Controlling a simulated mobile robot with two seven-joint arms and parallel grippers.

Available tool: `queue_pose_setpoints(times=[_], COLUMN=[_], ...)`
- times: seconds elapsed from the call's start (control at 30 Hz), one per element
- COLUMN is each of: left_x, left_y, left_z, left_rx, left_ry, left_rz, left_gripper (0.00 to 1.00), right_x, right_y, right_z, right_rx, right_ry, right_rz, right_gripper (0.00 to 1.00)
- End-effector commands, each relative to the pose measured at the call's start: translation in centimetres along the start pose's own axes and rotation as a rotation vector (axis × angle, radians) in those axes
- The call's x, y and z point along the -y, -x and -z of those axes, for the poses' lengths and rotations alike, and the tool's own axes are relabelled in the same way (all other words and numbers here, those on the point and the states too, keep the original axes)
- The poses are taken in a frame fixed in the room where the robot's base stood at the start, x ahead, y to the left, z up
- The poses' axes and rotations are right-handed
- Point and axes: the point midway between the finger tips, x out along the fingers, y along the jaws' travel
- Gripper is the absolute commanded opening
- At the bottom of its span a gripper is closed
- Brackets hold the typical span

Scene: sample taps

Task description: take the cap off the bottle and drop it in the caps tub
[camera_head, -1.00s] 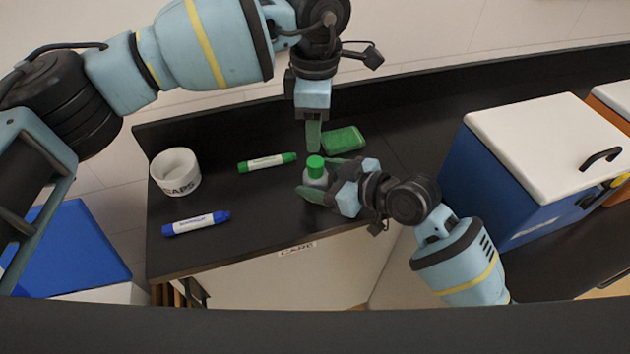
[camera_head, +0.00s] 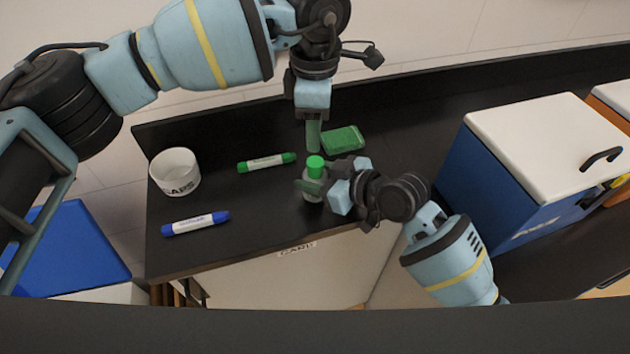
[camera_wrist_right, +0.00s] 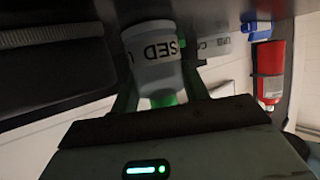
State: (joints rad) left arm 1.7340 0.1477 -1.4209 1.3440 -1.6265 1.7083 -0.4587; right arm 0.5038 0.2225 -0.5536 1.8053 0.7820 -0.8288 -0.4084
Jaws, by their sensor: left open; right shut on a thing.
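The bottle (camera_head: 313,191) stands on the black counter with its green cap (camera_head: 315,163) on top. In the right wrist view the bottle (camera_wrist_right: 152,45) shows a white label with dark letters, partly readable as "SED". My right gripper (camera_head: 314,186) is shut on the bottle's body from the right side. My left gripper (camera_head: 313,136) is open and empty, pointing down just behind and above the cap; its fingers overlap in the head view. The white caps tub (camera_head: 180,190) stands at the counter's left end; its inside looks empty.
A green marker (camera_head: 266,162) and a blue marker (camera_head: 195,223) lie between tub and bottle. A green sponge-like block (camera_head: 343,140) lies just behind the bottle. A blue box with a white lid (camera_head: 545,145) stands at the right. A raised black edge runs along the back.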

Motion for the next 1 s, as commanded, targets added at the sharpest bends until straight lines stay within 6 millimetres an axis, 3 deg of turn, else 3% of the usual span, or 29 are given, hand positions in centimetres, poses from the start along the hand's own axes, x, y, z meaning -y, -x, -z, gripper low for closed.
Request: queue_pose_setpoints(times=[0.03,0.1,0.37,1.0], left_x=[0.0,0.0,0.0,0.02], left_y=[0.0,0.0,0.0,-0.01], left_z=[0.0,0.0,-0.01,-0.03], left_rx=[0.0,0.0,0.0,0.0], left_ry=[0.0,-0.003,-0.179,-1.185], left_rz=[0.0,0.0,0.0,0.0], left_gripper=[0.49,0.4,0.4,0.4], right_x=[0.0,-0.01,-0.01,-0.01], right_y=[0.01,0.01,0.01,0.01], right_z=[0.0,0.0,0.0,0.01], right_rx=[0.0,0.0,0.0,0.0], right_ry=[0.0,0.0,0.0,0.0], right_rz=[0.0,0.0,0.0,0.0], right_gripper=[0.04,0.0,0.0,0.0])
